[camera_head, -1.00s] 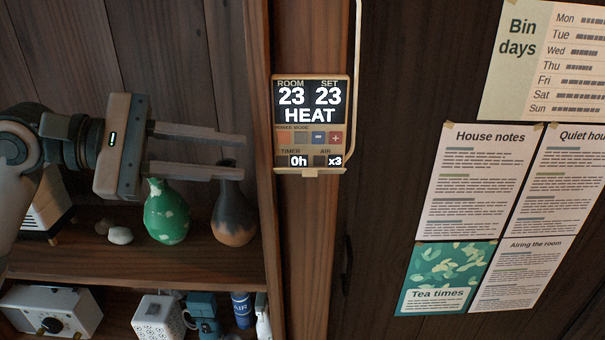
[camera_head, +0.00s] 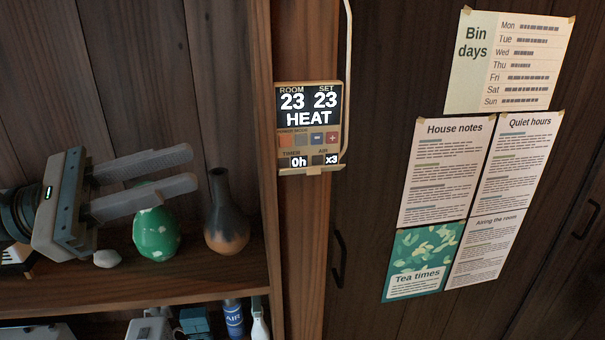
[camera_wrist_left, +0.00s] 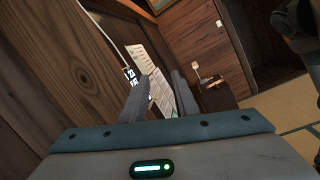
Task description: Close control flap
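The wall control panel (camera_head: 309,128) is a small beige unit on a wooden post, its lit screen reading ROOM 23, SET 23, HEAT. Its lower buttons and the 0h and x3 readouts are exposed. A thin beige lip with a tab (camera_head: 312,170), apparently the flap edge, runs along its bottom. My left gripper (camera_head: 194,168) is left of the panel, in front of the shelf, open and empty, its fingers pointing right and apart from the panel. The left wrist view shows both fingers (camera_wrist_left: 158,97) with a gap, the panel (camera_wrist_left: 131,77) partly hidden behind them. My right gripper is not in view.
A green vase (camera_head: 157,238) and a dark brown vase (camera_head: 226,225) stand on the shelf (camera_head: 130,291) below and behind the left fingers. A pale cable (camera_head: 348,80) runs up beside the panel. Paper notices (camera_head: 441,172) hang on the dark doors to the right.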

